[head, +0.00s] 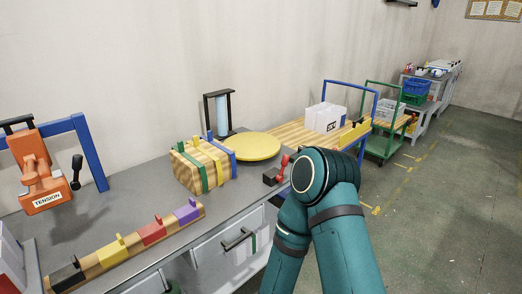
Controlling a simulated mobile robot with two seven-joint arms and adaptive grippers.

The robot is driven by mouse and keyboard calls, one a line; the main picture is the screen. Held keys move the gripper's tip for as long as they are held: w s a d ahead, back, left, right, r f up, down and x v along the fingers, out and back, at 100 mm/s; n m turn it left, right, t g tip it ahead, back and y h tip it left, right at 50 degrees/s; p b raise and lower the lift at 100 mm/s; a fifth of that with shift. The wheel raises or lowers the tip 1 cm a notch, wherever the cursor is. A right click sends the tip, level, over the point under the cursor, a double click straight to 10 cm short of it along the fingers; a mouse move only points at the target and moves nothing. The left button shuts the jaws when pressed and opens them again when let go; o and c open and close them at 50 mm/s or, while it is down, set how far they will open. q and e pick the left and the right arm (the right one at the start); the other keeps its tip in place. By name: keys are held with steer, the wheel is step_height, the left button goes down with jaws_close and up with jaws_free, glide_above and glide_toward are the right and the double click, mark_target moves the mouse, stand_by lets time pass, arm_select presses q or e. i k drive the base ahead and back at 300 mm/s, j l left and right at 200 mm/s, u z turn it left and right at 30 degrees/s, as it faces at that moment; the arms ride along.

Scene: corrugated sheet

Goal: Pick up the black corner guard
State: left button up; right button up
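The black corner guard (67,274) sits at the near left end of a wooden rack (88,268) on the grey bench. Yellow (112,249), red (151,231) and purple (186,211) guards stand beyond it in the same row. A teal arm of mine rises from the bottom right of centre, well to the right of the rack. Its gripper does not show. My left gripper is not in view. Nothing is touching the black guard.
A strapped wooden box (190,176), a yellow disc (251,146) and a small red-and-dark tool (272,176) are on the bench (140,190). An orange tensioner (43,180) stands by a blue frame at left. Carts line the wall at right; the floor there is open.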

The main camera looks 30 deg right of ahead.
mark_target(60, 279)
steer(key=z, duration=0.5)
steer(key=u, duration=1.25)
